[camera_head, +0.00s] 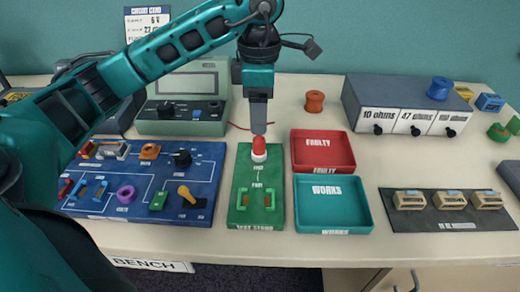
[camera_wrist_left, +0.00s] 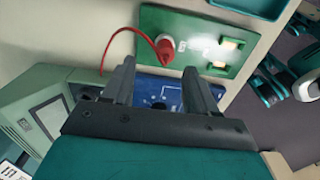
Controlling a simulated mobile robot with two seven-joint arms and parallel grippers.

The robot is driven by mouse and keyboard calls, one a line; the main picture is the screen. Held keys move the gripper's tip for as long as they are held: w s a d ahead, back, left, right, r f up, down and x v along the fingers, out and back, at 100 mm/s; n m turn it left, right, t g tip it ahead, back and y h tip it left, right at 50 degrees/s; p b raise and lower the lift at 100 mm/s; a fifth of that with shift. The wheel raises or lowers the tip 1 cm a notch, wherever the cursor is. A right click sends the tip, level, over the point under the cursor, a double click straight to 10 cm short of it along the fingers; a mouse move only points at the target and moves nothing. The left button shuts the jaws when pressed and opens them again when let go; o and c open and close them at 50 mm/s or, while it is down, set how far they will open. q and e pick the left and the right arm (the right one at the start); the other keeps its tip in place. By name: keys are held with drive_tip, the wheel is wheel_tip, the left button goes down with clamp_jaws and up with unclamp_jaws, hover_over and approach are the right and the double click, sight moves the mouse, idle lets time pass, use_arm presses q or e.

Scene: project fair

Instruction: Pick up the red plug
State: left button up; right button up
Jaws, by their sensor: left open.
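The red plug (camera_head: 259,143) stands upright in a white ring at the far end of the green test stand (camera_head: 246,215). In the left wrist view the red plug (camera_wrist_left: 165,46) has a red cable curving off to the left. My left gripper (camera_head: 258,128) points down just above the plug, seen edge-on from the head. In the left wrist view my left gripper (camera_wrist_left: 160,75) has its two fingers apart with nothing between them. The plug shows just beyond the fingertips. My right gripper is not in view.
A red tray (camera_head: 323,170) and a teal tray (camera_head: 333,230), both empty, lie right of the stand. A blue circuit board (camera_head: 140,212) with several parts lies left of it. A green meter box (camera_head: 184,128) and a grey resistor box (camera_head: 395,88) stand behind.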

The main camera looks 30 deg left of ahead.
sight(259, 138)
use_arm(q)
drive_tip(key=shift+s+d+f, duration=0.1)
drive_tip(key=shift+s+f, duration=0.1)
drive_tip(key=shift+f, duration=1.4)
drive_tip(key=shift+s+d+f, duration=0.1)
drive_tip(key=shift+s+f, duration=0.05)
drive_tip(key=shift+f, duration=1.4)
clamp_jaws()
